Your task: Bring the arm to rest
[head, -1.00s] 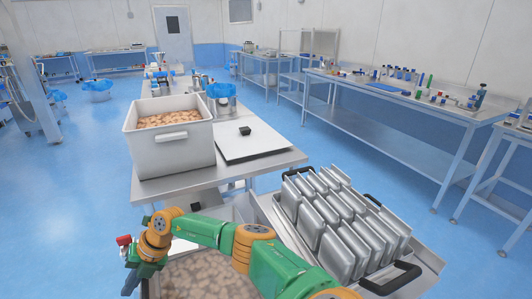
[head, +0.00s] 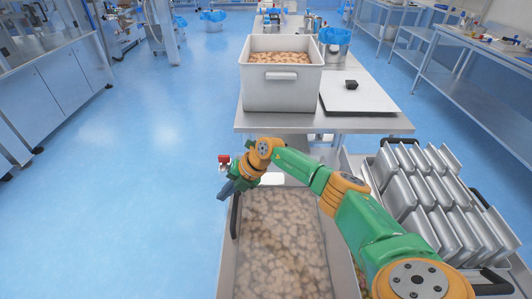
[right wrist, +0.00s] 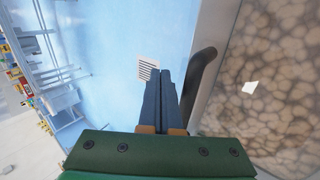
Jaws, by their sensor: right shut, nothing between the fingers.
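My right arm reaches in from the lower right of the head view, green with orange joints. My right gripper (head: 226,190) is at the left rim of a metal bin of brown snack pieces, near its black handle. In the right wrist view the two dark blue fingers (right wrist: 161,100) lie together, with nothing between them. They point past the bin's edge over the blue floor. My left gripper is not in view.
The snack bin (head: 226,262) stands below the arm. A grey bin of snacks (head: 282,92) and a flat white board with a black block (head: 351,84) stand on the table ahead. Open floor lies to the left.

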